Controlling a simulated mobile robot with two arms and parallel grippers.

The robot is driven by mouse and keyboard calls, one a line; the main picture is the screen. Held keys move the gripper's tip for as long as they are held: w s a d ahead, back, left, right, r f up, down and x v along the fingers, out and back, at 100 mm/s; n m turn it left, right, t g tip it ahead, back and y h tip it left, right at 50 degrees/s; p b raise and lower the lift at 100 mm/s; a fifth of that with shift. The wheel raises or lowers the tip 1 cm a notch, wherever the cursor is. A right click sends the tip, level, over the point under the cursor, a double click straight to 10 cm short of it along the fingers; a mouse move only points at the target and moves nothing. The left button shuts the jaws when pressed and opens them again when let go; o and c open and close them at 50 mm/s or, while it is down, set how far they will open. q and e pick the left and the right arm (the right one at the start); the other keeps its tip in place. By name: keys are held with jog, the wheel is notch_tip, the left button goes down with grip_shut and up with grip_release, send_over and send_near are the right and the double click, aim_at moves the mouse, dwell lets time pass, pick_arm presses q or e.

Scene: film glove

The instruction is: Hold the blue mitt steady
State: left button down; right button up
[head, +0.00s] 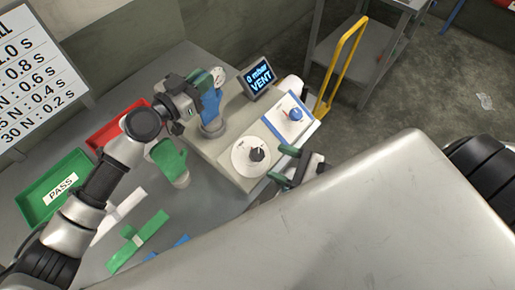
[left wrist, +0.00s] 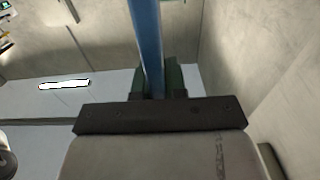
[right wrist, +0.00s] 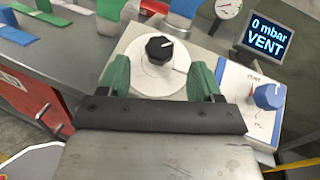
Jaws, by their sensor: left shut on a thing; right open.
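The blue mitt (head: 210,103) stands upright on a round metal fitting at the far side of the grey machine in the head view. My left gripper (head: 187,104) is shut on the blue mitt; in the left wrist view the mitt (left wrist: 147,40) shows as a narrow blue strip between the green fingers (left wrist: 158,78). My right gripper (head: 284,166) is open beside the black dial knob (head: 257,154). In the right wrist view the knob (right wrist: 159,47) lies beyond and between the open fingers (right wrist: 160,75), and nothing is held.
The display (head: 260,77) reads 0 mbar VENT. A blue knob (head: 295,114) sits on a panel at the machine's right. A green mitt (head: 169,158) stands on a post. A green PASS tray (head: 58,187), a red tray (head: 112,125) and loose flat strips (head: 137,240) lie left.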

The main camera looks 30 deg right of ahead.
aim_at(259, 154)
jog(key=x, duration=0.6)
jog(key=shift+w+a, duration=0.1)
jog(key=shift+w, duration=0.05)
jog(key=shift+c, duration=0.2)
jog(key=c, duration=0.9)
jog(key=shift+m+t+h, duration=0.4)
jog(key=shift+m, duration=0.1)
jog(key=m+t+h, duration=0.2)
jog(key=m+h, duration=0.2)
jog(key=m, duration=0.1)
jog(key=shift+m+t+h, duration=0.5)
jog(key=shift+m+h, duration=2.5)
jog(key=shift+h, duration=0.3)
